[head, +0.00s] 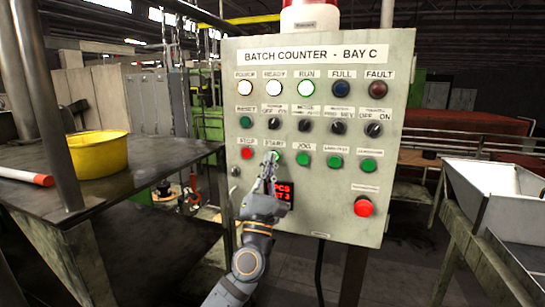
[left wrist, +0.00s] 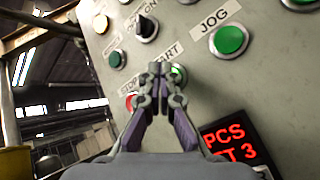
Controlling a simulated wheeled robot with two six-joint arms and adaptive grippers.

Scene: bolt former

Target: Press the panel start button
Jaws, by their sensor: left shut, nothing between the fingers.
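The panel (head: 330,75) is a pale upright box headed "BATCH COUNTER - BAY C". The green START button (head: 279,157) is in its lower button row, between the red STOP button (head: 247,154) and the green JOG button (head: 303,160). My left gripper (head: 270,158) is shut and empty, its fingertips over the START button and partly hiding it. In the left wrist view the shut fingertips (left wrist: 158,70) overlap the START button (left wrist: 178,74), whose green edge shows just right of them. I cannot tell whether they touch it. My right gripper is not in view.
Selector knobs (head: 304,126) sit above the buttons. A big red button (head: 363,206) is at the lower right. A red display (head: 284,194) is beside my left gripper. A dark table (head: 130,175) with a yellow bowl (head: 92,150) stands left; a white tray (head: 490,185) stands right.

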